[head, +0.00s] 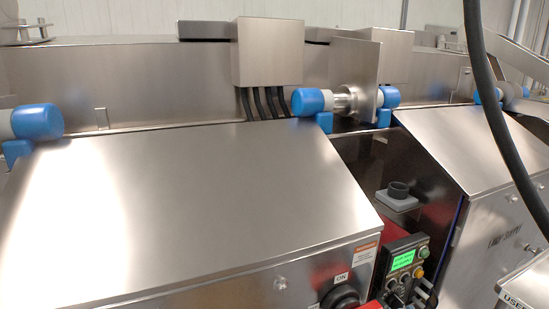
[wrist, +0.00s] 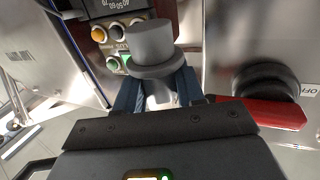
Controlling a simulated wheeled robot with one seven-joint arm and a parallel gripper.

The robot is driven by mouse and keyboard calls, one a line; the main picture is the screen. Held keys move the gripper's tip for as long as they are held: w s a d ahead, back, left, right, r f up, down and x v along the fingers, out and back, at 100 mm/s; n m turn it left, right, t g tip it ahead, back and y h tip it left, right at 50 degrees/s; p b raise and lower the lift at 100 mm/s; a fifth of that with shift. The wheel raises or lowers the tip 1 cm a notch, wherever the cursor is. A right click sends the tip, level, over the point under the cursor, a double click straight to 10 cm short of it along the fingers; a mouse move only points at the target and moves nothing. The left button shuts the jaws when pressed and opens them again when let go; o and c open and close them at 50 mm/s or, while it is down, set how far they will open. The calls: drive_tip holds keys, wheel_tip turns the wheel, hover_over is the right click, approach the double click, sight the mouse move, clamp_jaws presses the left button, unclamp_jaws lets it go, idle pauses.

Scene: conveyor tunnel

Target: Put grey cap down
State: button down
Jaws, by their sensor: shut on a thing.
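The grey cap (wrist: 152,42) is in the upper middle of the wrist view. It has a round raised top and a wider rim below. My gripper (wrist: 157,88) is shut on it, with a dark blue finger on each side. The cap's underside is hidden by its rim and the gripper. I cannot make out my gripper in the head view.
A control panel (head: 405,264) with a green screen stands between two sloped steel housings (head: 190,200). A dark rotary switch (wrist: 265,82) with a red base is right of the cap. A grey plate with a dark round piece (head: 398,197) is above the panel.

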drive_tip(key=s+a+f, duration=0.2)
drive_tip(key=s+f, duration=0.1)
drive_tip(key=f, duration=0.4)
drive_tip(key=s+a+f, duration=0.1)
drive_tip(key=s+f, duration=0.1)
drive_tip(key=f, duration=0.6)
drive_tip(key=shift+s+a+f, duration=0.15)
drive_tip(key=shift+s+a, duration=0.2)
drive_tip(key=shift+s, duration=0.05)
